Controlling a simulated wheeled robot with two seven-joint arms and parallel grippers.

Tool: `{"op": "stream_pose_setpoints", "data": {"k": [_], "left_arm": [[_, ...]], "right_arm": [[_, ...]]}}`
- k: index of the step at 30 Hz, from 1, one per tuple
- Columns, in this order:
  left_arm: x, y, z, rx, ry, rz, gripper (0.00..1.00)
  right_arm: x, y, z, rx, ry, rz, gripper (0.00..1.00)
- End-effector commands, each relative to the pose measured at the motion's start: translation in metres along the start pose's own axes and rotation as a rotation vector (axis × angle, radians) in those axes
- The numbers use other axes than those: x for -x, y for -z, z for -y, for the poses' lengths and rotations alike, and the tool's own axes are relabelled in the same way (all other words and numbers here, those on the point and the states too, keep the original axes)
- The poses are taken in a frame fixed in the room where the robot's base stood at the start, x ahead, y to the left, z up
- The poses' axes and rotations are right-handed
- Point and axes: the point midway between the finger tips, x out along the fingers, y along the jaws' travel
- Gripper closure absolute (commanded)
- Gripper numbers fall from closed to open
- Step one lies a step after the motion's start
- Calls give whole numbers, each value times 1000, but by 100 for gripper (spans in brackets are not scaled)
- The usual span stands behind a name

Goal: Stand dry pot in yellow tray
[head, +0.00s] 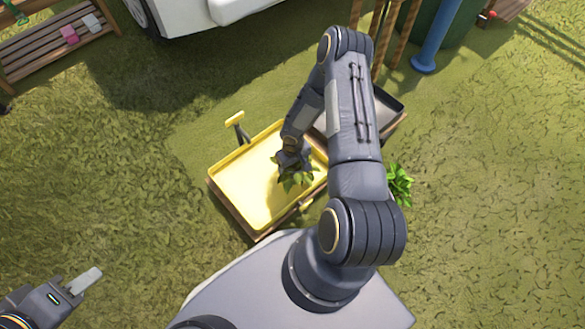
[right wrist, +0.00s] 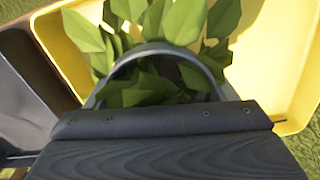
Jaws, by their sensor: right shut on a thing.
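The yellow tray (head: 238,190) lies in the middle of the head view, and its yellow wall (right wrist: 290,60) fills the right of the right wrist view. My right gripper (head: 290,160) is over the tray's right part, shut on a potted plant. The plant's green leaves (head: 297,181) show below the gripper. In the right wrist view the pot's grey rim (right wrist: 150,48) curves around soil and leaves (right wrist: 185,20). The pot's base is hidden, so I cannot tell whether it touches the tray floor. My left gripper (head: 80,284) is at the lower left, away from the tray; its jaw gap is unclear.
A grey tray (head: 388,103) stands beside the yellow one, partly behind my right arm. Another green plant (head: 399,185) is right of the arm. A wooden bench (head: 50,45), a white vehicle (head: 205,18) and a blue post (head: 437,40) are at the back. Grass is open at left.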

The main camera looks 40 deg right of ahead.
Motion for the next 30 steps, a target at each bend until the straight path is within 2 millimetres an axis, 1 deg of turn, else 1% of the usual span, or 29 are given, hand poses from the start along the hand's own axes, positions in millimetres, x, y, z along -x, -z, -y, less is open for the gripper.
{"op": "stream_pose_setpoints", "data": {"k": [1,6,9,12,20,24,25,29,30], "left_arm": [[-2,-1,1,0,0,0,64],[-6,-3,3,0,0,0,64],[-12,-6,5,0,0,0,64],[-15,-8,7,0,0,0,64],[-14,-7,6,0,0,0,64],[-18,-9,8,0,0,0,64],[-17,-8,8,0,0,0,64],[-17,-8,8,0,0,0,64],[-17,-8,8,0,0,-1,64]], "right_arm": [[-5,2,0,-2,2,-1,54],[-13,9,-3,-2,2,-1,54],[-30,8,-3,-1,3,3,54],[-42,9,-3,1,2,1,54],[-41,9,-3,0,2,0,54],[-46,9,-3,1,2,0,54],[-44,9,-3,1,2,0,18],[-44,9,-3,1,2,1,1],[-44,9,-3,1,2,1,1]]}}
